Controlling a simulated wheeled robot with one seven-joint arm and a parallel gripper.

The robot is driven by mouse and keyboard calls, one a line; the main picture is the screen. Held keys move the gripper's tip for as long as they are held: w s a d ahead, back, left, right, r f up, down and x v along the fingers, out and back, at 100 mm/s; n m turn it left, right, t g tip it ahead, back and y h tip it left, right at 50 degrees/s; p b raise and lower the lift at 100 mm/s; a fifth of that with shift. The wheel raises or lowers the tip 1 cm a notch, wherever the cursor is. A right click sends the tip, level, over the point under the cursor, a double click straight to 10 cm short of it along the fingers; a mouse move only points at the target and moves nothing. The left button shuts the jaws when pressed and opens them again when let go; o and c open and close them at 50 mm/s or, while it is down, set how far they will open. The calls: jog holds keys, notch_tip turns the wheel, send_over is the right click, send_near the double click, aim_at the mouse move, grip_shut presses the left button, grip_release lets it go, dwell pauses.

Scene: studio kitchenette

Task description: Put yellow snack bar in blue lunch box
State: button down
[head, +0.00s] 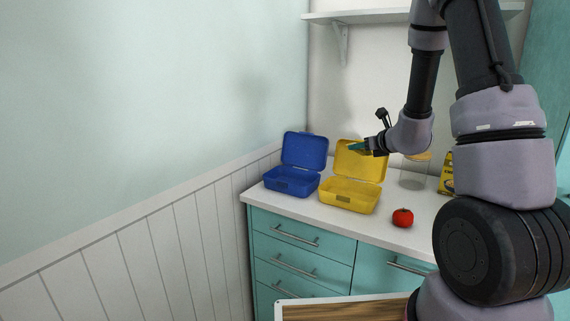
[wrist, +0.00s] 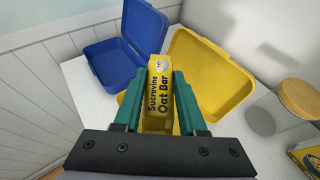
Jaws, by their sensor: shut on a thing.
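My gripper (head: 361,147) is in front of the raised lid of the yellow lunch box (head: 346,197) in the head view. The bar is hard to make out in the head view. The blue lunch box (head: 291,182) stands open on the counter, left of the yellow one, with its lid raised. It also shows in the wrist view (wrist: 109,62), ahead and to the left of the bar. The part of it behind the bar is hidden.
A red tomato (head: 402,217) lies on the white counter (head: 372,227) right of the yellow box. A jar with a wooden lid (wrist: 297,93) and a yellow package (head: 446,173) stand farther right. A panelled wall borders the counter's left side, and a shelf (head: 372,17) hangs above.

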jog(key=shift+m+h, duration=0.6)
jog(key=shift+h, duration=0.1)
jog(key=s+d+f, duration=0.2)
jog(key=d+f, duration=0.2)
jog(key=d, duration=0.1)
jog(key=s+d+f, duration=0.2)
jog(key=d+f, duration=0.2)
jog(key=d, duration=0.2)
jog(key=s+d+f, duration=0.2)
jog(key=d+f, duration=0.2)
jog(key=d, duration=0.1)
jog(key=shift+s+d+f, duration=0.35)
jog(key=shift+f, duration=0.05)
send_near(385, 197)
jog(key=w, duration=0.3)
jog(key=w+a, duration=0.1)
jog(key=w, duration=0.1)
jog(key=shift+w+a+r, duration=0.1)
jog(key=shift+w+r, duration=0.15)
jog(key=shift+r, duration=0.1)
jog(key=x, duration=0.4)
jog(key=shift+s+f, duration=0.25)
jog(key=shift+f, duration=0.15)
